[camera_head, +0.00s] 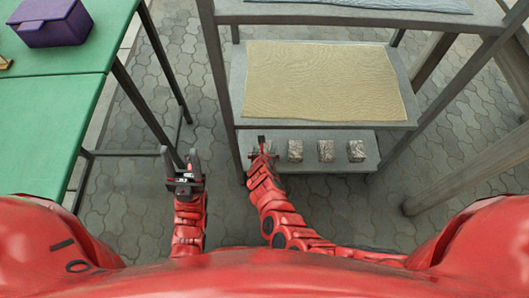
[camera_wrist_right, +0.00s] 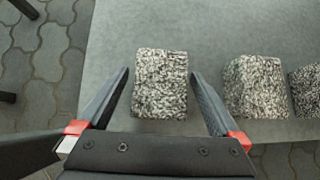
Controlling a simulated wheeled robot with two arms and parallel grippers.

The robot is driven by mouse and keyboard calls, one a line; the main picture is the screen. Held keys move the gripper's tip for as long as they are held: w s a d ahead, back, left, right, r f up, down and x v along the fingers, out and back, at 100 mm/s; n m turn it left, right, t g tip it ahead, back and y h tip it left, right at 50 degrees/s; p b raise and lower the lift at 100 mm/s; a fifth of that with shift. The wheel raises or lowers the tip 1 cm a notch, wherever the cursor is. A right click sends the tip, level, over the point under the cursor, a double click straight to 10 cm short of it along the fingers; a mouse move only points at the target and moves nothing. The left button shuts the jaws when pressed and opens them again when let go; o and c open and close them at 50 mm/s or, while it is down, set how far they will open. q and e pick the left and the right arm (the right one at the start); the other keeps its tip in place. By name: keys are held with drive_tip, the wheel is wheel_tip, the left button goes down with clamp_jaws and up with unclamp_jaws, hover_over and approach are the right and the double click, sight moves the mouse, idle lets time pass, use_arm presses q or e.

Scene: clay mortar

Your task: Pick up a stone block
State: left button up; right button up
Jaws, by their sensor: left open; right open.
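Several speckled grey stone blocks stand in a row on the low grey shelf (camera_head: 318,166). In the head view I see a near block (camera_head: 295,150), a middle block (camera_head: 326,151) and a right block (camera_head: 356,151). My right gripper (camera_head: 262,147) is at the row's left end, hiding that spot. In the right wrist view, my open right gripper (camera_wrist_right: 161,76) has a leftmost block (camera_wrist_right: 160,84) between its fingers, with gaps on both sides. Two more blocks, one whole (camera_wrist_right: 255,86) and one cut off (camera_wrist_right: 306,90), are to its right. My left gripper (camera_head: 180,160) is open and empty over the pavement.
A tan mat (camera_head: 322,82) lies on the shelf level above the blocks. Rack posts (camera_head: 222,85) stand left of the row. A green table (camera_head: 50,125) with a purple box (camera_head: 55,24) is at the left.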

drive_tip(key=shift+c, duration=0.2)
drive_tip(key=shift+r, duration=0.1)
clamp_jaws()
